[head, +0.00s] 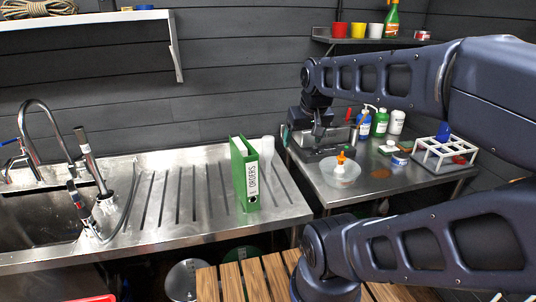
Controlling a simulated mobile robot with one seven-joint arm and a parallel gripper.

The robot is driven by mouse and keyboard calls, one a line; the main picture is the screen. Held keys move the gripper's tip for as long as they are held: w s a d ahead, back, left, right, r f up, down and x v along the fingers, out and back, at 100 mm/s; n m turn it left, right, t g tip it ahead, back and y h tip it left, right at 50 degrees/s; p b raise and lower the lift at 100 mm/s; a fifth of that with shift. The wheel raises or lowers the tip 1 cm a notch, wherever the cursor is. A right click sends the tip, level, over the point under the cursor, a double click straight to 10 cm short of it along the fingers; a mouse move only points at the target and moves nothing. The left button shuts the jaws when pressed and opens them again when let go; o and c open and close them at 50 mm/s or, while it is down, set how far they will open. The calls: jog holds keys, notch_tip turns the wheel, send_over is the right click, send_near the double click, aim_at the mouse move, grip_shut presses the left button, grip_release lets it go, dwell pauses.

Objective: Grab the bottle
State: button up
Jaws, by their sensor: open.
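Several bottles are in view, and I cannot tell which one the task means. On the steel table at the right stand a pump bottle (365,124), a green bottle (380,123) and a white bottle (397,122), all upright. A small bottle with an orange cap (340,164) stands in a clear bowl (341,175). A green spray bottle (391,19) stands on the wall shelf. My gripper (318,132) points down over the table's back left, left of the bottles. It is small and dark in the picture; it is open and no bottle shows in it.
A dark device (325,148) sits below my gripper. A white rack (442,155) stands at the table's right. The steel sink counter (160,215) at the left carries a green binder (245,175) and white cups (267,150). A slatted wooden surface (240,281) is in front.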

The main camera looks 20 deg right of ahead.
jog(key=n+g, duration=0.5)
jog(key=n, duration=1.2)
send_over(267, 137)
jog(key=f, duration=1.2)
jog(key=shift+s, duration=0.35)
jog(key=shift+w+a+f, duration=0.1)
jog(key=shift+w+f, duration=0.2)
jog(key=shift+f, duration=0.25)
notch_tip(267, 137, down, 5)
jog(key=shift+f, duration=0.1)
jog(key=shift+s+d+f, duration=0.1)
jog(key=shift+d+f, duration=0.1)
jog(key=shift+f, duration=1.15)
jog(key=shift+d+f, duration=0.2)
jog(key=shift+f, duration=1.1)
